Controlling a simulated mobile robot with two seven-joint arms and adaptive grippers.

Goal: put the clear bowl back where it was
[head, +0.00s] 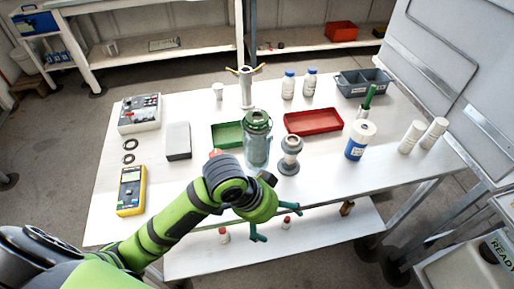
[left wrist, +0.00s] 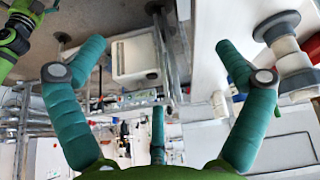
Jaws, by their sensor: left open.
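A clear glass vessel (head: 257,150) with a green collar stands upright on the white table, near its middle. It is the only thing I see that could be the clear bowl. My left gripper (head: 292,222) is in front of the table's near edge, apart from the vessel, with its teal fingers spread. In the left wrist view the fingers (left wrist: 160,80) are wide apart with nothing between them. A grey and white fitting (head: 290,155) stands just right of the vessel; a similar grey and white piece (left wrist: 285,45) shows in the left wrist view.
A green tray (head: 226,134) and a red tray (head: 313,122) flank the vessel, with a stand (head: 246,88) behind. A blue-labelled white bottle (head: 360,140) is at right, a yellow meter (head: 132,190) at left. Small bottles sit on the lower shelf.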

